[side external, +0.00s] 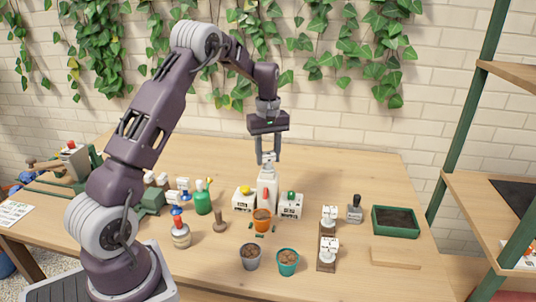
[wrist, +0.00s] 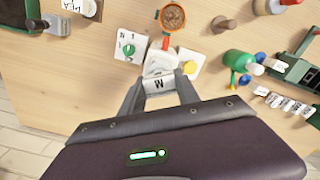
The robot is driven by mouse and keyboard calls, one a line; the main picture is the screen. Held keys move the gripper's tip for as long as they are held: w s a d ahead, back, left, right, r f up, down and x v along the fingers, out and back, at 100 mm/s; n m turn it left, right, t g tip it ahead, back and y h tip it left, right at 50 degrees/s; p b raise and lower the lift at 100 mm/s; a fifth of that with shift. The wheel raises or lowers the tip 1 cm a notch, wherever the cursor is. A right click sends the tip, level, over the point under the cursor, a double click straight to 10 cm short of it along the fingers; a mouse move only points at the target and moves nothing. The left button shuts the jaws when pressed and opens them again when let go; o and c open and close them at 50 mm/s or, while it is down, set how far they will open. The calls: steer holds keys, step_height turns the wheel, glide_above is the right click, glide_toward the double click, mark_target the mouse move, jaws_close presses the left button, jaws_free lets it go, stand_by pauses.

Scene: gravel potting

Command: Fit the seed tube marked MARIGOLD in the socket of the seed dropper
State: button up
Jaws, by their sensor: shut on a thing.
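My gripper (side external: 268,161) points straight down over the white seed dropper (side external: 267,192) in the middle of the table. It is shut on a small white seed tube (wrist: 159,86). The tube's visible face shows a black letter M; the rest of its marking is not readable. In the wrist view, the tube is between my fingertips, right beside the top of the dropper (wrist: 160,60). In the side view, the tube is just above the dropper's top. The socket is hidden, and I cannot tell whether the tube touches or enters it.
A box with a yellow knob (side external: 244,199) and one with a green knob (side external: 291,204) flank the dropper. An orange pot (side external: 262,221) stands in front. Grey (side external: 250,257) and teal (side external: 288,263) pots are nearer. A green tray (side external: 395,233) stands right; a green bottle (side external: 203,201) left.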

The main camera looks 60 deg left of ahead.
steer(key=o, duration=1.6)
steer(key=shift+r, duration=3.45)
